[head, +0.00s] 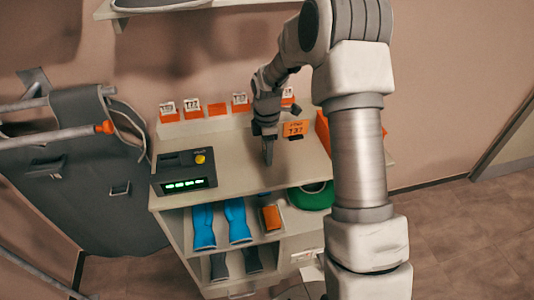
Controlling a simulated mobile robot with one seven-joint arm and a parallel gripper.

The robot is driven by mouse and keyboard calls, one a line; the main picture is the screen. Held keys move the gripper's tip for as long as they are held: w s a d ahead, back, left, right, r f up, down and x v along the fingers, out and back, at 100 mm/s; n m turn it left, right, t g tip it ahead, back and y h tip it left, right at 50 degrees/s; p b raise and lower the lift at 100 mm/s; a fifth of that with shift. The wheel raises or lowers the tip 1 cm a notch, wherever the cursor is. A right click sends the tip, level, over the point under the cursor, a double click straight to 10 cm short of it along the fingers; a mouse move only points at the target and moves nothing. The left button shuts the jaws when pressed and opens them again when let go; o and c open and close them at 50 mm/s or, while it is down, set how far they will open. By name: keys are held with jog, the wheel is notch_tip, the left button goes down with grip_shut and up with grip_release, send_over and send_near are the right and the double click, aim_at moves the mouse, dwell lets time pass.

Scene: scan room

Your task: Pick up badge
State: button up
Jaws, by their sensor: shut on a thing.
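Several small white numbered badges stand in orange holders along the back of the counter; one badge (192,104) is left of an orange holder (217,109) that shows no white card. Another badge (240,98) stands just left of my gripper. My gripper (267,158) points down over the counter, in front of the row, its dark fingers seen nearly edge-on. It is shut on a thin thing, likely a badge, which the fingers mostly hide. An orange card reading 737 (294,130) stands right of the gripper, apart from the fingertips.
A black device with green lights and a yellow knob (185,172) sits on the counter's left. Shelves below hold blue items (237,220), an orange-brown box (271,217) and a green round thing (311,196). A grey apron (85,150) hangs at left.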

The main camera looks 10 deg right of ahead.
grip_shut()
jog(key=shift+r, duration=0.15)
jog(key=shift+r, duration=0.25)
jog(key=r, duration=0.4)
jog(key=shift+s+d, duration=0.2)
jog(key=shift+d, duration=0.15)
jog(key=s+d+r, duration=0.6)
jog(key=s+d, duration=0.1)
jog(key=d, duration=0.1)
jog(key=shift+s+r, duration=0.15)
jog(key=shift+s, duration=0.05)
jog(key=shift+s, duration=0.15)
